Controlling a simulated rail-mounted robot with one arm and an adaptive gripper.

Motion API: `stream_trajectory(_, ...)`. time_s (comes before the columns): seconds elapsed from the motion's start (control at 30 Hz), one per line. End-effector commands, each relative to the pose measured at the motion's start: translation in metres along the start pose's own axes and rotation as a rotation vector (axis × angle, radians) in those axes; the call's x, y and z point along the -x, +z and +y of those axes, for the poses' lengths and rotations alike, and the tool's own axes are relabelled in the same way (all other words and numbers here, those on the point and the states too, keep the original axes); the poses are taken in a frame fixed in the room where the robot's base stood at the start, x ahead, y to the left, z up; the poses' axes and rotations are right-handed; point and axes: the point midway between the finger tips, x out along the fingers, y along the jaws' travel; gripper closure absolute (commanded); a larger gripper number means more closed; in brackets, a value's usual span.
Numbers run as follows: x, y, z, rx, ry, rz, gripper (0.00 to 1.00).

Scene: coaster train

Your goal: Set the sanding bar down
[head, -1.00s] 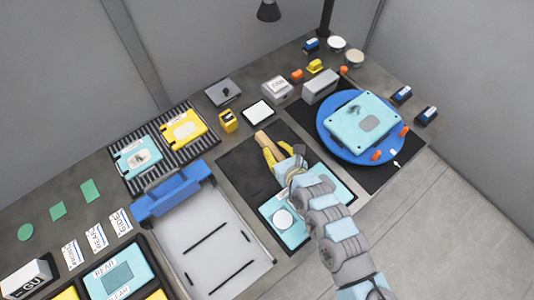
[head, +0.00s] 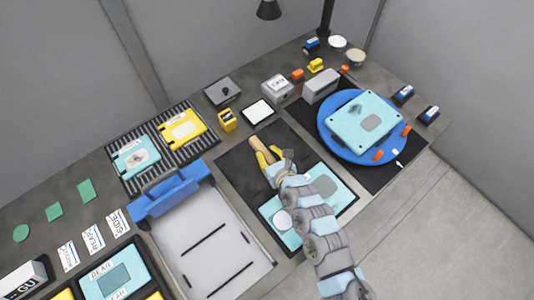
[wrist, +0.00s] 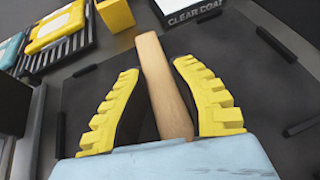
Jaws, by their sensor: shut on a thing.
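The sanding bar looks like a pale wooden bar (wrist: 163,85) in the wrist view, lying lengthwise between the two yellow fingers. My gripper (head: 264,157) is shut on it, over the dark mat (head: 232,165). In the head view the bar's far end (head: 257,145) sticks out past the fingers. My gripper also shows in the wrist view (wrist: 165,100). The bar's near end is hidden by the gripper body. I cannot tell whether its underside touches the mat.
A teal panel (head: 338,192) with a white round pad (head: 283,219) lies on the mat, partly under my arm. A blue turntable (head: 330,143) is at right. The mat's left part is bare.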

Motion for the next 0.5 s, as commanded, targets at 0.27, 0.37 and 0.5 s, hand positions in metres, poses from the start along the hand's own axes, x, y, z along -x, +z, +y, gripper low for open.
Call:
stream_trajectory(0.27,-0.0007,-0.0015,-0.0001,0.000,0.000,-0.001,1.00)
stream_trajectory(0.37,-0.0004,-0.0009,-0.0002,0.000,0.000,-0.001,0.52)
stream_trajectory(0.5,-0.0003,-0.0010,-0.0004,0.000,-0.001,-0.001,0.52)
